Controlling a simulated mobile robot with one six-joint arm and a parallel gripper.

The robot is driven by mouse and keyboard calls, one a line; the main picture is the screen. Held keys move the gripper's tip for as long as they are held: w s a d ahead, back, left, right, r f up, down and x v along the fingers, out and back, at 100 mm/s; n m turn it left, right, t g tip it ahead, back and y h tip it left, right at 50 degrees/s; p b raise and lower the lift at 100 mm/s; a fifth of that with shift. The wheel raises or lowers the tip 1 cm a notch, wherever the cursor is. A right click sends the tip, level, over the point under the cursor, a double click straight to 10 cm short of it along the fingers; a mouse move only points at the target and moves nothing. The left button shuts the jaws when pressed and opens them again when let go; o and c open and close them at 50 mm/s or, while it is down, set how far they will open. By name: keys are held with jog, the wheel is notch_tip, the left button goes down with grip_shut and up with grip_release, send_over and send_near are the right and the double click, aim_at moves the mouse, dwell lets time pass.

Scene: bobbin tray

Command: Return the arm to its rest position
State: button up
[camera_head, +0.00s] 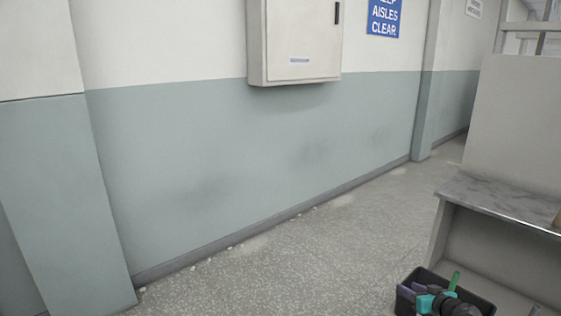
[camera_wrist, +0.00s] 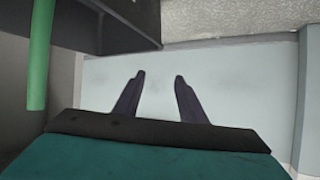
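My gripper (camera_wrist: 160,77) shows in the wrist view with its two dark fingers apart and nothing between them. Beyond the fingers is only the pale wall. A green rod (camera_wrist: 39,55) also shows at the left of the wrist view, apart from the fingers. The tray's inside is mostly hidden by my arm.
A bench with a grey top (camera_head: 490,200) and upright panel stands at the right. A wall cabinet (camera_head: 298,40) hangs at the top, left of a blue sign (camera_head: 384,17). A pillar (camera_head: 60,190) is at the left. The speckled floor (camera_head: 320,255) between wall and bench is clear.

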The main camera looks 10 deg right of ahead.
jog(key=s+a+f+n+g+y+p, duration=0.1)
jog(key=a+f+g+y+p, duration=0.2)
jog(key=a, duration=0.7)
jog(key=s+a+f+n+g+p, duration=0.15)
jog(key=a+f, duration=0.35)
jog(key=a, duration=0.5)
jog(key=a+f+n+g+y+p, duration=0.2)
jog(key=a+f+p, duration=0.15)
jog(key=a, duration=0.65)
jog(key=s+a+f+n+g+h+p, duration=0.1)
jog(key=s+a+f+g+p, duration=0.25)
jog(key=s+a, duration=0.5)
jog(key=s+a+f+g+p, duration=0.2)
jog(key=s+a+f+g, duration=0.3)
jog(key=s, duration=0.6)
jog(key=s+d+m+g+h+p, duration=0.1)
jog(key=s+d+m+g+h, duration=0.2)
jog(key=s, duration=1)
jog(key=shift+s+d+f+m+h, duration=0.25)
jog(key=shift+d+f+m+h, duration=0.2)
jog(key=shift+d+m+h, duration=0.55)
jog(key=shift+d, duration=0.25)
jog(key=shift+c, duration=0.9)
